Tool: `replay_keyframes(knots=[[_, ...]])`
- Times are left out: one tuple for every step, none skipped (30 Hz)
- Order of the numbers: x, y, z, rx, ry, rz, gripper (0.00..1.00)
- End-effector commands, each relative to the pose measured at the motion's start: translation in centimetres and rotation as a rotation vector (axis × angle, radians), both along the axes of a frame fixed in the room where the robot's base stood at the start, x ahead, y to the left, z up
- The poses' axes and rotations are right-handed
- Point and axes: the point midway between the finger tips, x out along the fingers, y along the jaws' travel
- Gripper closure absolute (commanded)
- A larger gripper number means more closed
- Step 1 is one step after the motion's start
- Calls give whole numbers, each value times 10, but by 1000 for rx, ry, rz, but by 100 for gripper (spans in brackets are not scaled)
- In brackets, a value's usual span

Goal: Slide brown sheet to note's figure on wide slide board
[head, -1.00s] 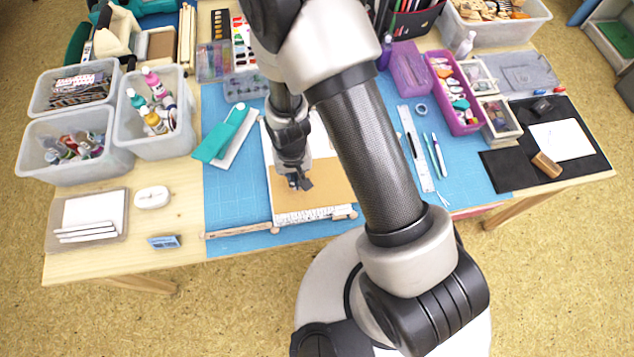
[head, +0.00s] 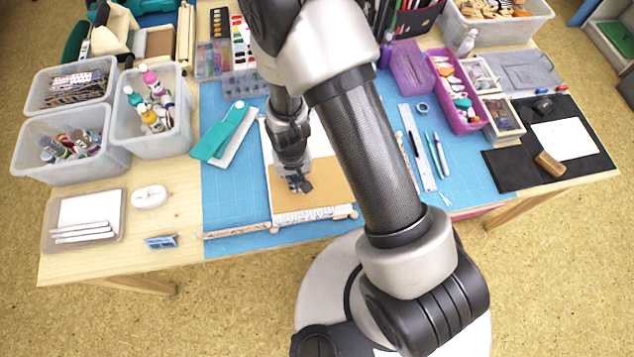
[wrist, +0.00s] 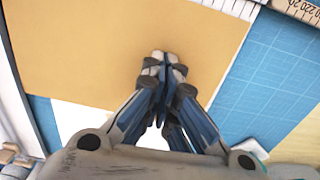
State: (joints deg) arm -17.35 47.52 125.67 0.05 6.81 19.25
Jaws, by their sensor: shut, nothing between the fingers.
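The brown sheet (head: 331,187) lies flat on the white slide board (head: 268,150), at its front part by the ruler strip (head: 290,217). My gripper (head: 301,185) is shut and empty, its tips over the sheet, left of its middle in the head view. In the wrist view the shut fingertips (wrist: 164,62) are at or just above the brown sheet (wrist: 90,50); I cannot tell if they touch. The ruler strip (wrist: 238,8) shows at the top. A small blue note (head: 160,241) lies at the table's front left; its figure is too small to read.
The blue mat (head: 235,205) lies around the board. A wooden stick (head: 238,231) lies left of the ruler strip. A teal-and-white tool (head: 226,135) lies left of the board. A long ruler (head: 418,145) and pens (head: 435,155) lie right, behind my arm.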

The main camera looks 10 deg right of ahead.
Motion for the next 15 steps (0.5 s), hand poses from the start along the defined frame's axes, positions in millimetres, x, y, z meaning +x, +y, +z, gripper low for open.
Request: replay_keyframes(knots=[[0, 0, -1, 0, 0, 0, 100], [0, 0, 0, 0, 0, 0, 100], [0, 0, 0, 0, 0, 0, 100], [-1, 0, 0, 0, 0, 0, 100], [-1, 0, 0, 0, 0, 0, 100], [-2, -1, 0, 0, 0, 0, 100], [-2, -1, 0, 0, 1, 0, 100], [-3, -1, 0, 0, 1, 0, 100], [-5, -2, 0, 0, 1, 0, 100], [-6, -3, 0, -1, 2, 0, 100], [-7, -3, 0, -1, 2, 0, 100], [-9, -4, 0, -1, 2, 0, 100], [-10, -4, 0, 0, 1, 0, 100], [-10, -5, 0, 0, 1, 0, 100], [-12, -5, 1, 0, 0, 0, 100]])
